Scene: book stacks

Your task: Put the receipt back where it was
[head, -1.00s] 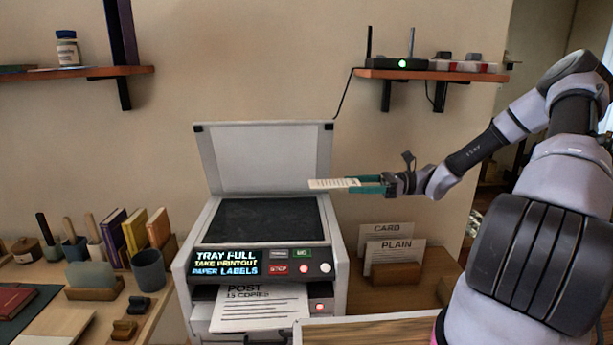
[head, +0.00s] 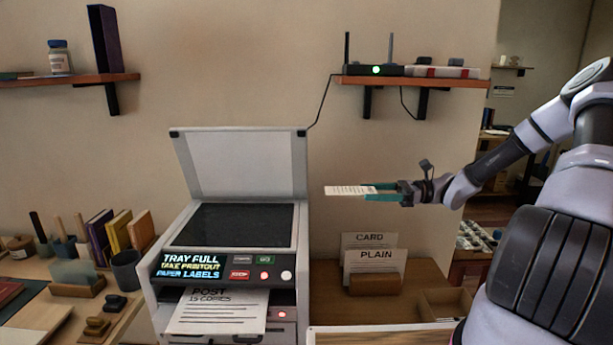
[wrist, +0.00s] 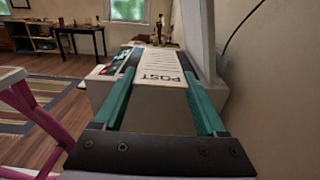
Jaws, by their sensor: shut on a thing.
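My gripper (head: 376,189) has teal fingers and is shut on a white printed slip (head: 345,190), taken to be the receipt. The slip sticks out to the left, about level, in the air to the right of the copier's raised lid. In the wrist view the slip (wrist: 158,70) lies between the fingers, with POST printed at its near end. The copier (head: 150,295) stands below and left, its lid (head: 245,165) open and its dark glass (head: 232,224) bare. A sheet marked POST 15 COPIES (head: 215,312) lies in its front tray. The display (head: 190,265) reads TRAY FULL, TAKE PRINTOUT, PAPER LABELS.
A holder (head: 375,284) with CARD and PLAIN sheets stands right of the copier on a wooden surface (head: 335,290). A shelf with a router (head: 375,71) hangs above. A desk with books (head: 115,232) and a cup (head: 126,270) is left.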

